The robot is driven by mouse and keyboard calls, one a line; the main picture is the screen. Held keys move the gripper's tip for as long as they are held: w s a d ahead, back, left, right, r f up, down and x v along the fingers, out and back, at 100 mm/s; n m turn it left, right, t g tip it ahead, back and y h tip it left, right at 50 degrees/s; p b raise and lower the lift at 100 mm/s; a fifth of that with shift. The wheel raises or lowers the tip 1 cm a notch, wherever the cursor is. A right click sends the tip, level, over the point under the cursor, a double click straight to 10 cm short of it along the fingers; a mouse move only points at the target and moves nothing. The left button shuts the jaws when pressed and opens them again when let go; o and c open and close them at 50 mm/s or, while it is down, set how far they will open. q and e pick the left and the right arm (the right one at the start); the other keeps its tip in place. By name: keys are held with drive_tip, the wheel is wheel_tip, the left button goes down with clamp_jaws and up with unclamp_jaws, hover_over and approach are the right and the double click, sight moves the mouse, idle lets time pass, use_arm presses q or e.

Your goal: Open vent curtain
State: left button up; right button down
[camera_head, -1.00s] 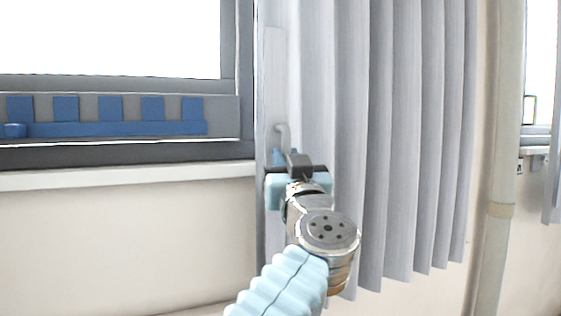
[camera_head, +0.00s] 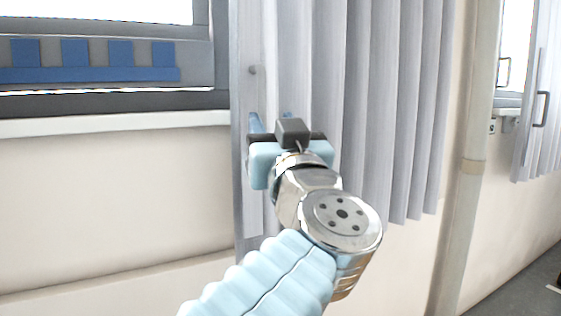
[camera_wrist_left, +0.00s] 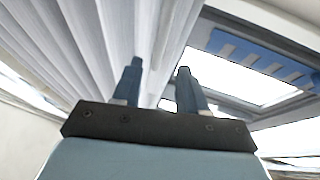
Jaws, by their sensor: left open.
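The grey pleated vent curtain (camera_head: 385,120) hangs bunched to the right of the window in the head view. A small grey end of its handle (camera_head: 252,70) shows on the flat leading strip; the rest is hard to make out. My left gripper (camera_head: 270,118) is in front of this strip, below that handle end, with its blue fingers apart and nothing seen between them. In the left wrist view, the open fingers (camera_wrist_left: 160,72) point up past the curtain's edge (camera_wrist_left: 150,30), the folds lying to their left. My right gripper is not in view.
The window (camera_head: 90,15) with a blue-toothed strip (camera_head: 95,74) and sill (camera_head: 110,122) lies to the left. A vertical pipe (camera_head: 472,140) stands right of the curtain. Another curtain with a dark handle (camera_head: 541,108) hangs at the far right. Open floor shows at lower right.

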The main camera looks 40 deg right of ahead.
use_arm(q)
drive_tip(key=v, duration=0.4)
drive_tip(key=shift+s+a+f+b, duration=0.2)
drive_tip(key=shift+s+b, duration=0.1)
drive_tip(key=shift+b, duration=0.1)
